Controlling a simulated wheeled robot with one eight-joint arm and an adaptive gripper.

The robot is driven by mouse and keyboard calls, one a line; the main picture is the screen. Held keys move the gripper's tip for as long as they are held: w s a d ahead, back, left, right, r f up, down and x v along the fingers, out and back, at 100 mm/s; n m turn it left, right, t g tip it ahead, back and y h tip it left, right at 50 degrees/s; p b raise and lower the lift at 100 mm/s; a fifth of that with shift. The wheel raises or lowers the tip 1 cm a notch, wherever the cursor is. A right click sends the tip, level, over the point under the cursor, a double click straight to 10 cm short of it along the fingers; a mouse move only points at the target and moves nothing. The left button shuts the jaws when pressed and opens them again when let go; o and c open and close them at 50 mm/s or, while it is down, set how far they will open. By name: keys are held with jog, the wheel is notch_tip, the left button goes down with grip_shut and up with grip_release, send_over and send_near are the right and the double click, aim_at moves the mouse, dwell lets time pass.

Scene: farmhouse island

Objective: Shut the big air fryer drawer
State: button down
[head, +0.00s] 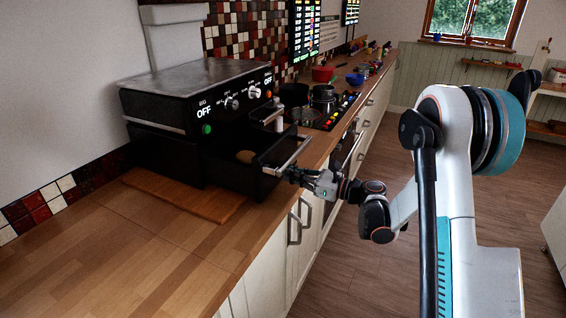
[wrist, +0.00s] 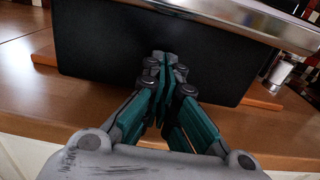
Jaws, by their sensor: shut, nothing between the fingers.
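My gripper (head: 290,174) is at the drawer's front, near the handle. In the wrist view my gripper (wrist: 165,62) is shut and empty, its tips in front of the dark drawer front (wrist: 100,50), below the handle (wrist: 225,18). I cannot tell whether the tips touch the drawer.
The wooden counter (head: 120,250) is clear in front of the air fryer. Pots (head: 323,98) stand on the hob farther back. Cabinet handles (head: 295,230) stick out below the counter edge. The floor at right is free.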

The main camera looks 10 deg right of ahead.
aim_at(242, 160)
jog(key=shift+w+a, duration=0.15)
jog(key=shift+a, duration=0.05)
jog(key=shift+w+a, duration=0.2)
jog(key=shift+a, duration=0.05)
jog(key=shift+w+a, duration=0.25)
jog(key=shift+a, duration=0.15)
dwell(0.5)
jog(key=shift+b+x, duration=0.7)
jog(key=shift+x, duration=7.35)
jog(key=shift+a, duration=0.15)
jog(key=shift+x, duration=1.3)
jog(key=shift+b+v, duration=0.4)
jog(key=shift+v, duration=4.15)
jog(key=shift+w, duration=0.1)
